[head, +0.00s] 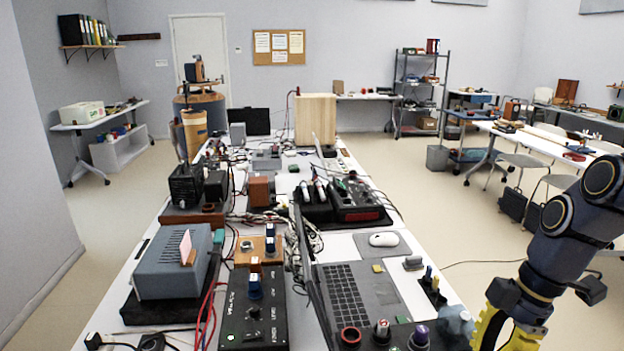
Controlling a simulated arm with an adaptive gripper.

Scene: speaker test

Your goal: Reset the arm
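My arm comes in from the right edge, dark blue with large round joints, and bends down over the floor beside the right side of the long table. Its yellow end part, at my gripper (508,318), is at the bottom edge of the head view, right of the laptop. The fingertips are cut off or hidden, so I cannot see whether they are open or shut, or whether anything is between them.
The long white table (112,318) is crowded with a laptop (345,295), a black control box (254,312), a grey box (172,264), a mouse (383,239) and cables. Knobs (419,336) stand near my gripper. Chairs (520,165) stand right; floor (440,205) between is mostly clear.

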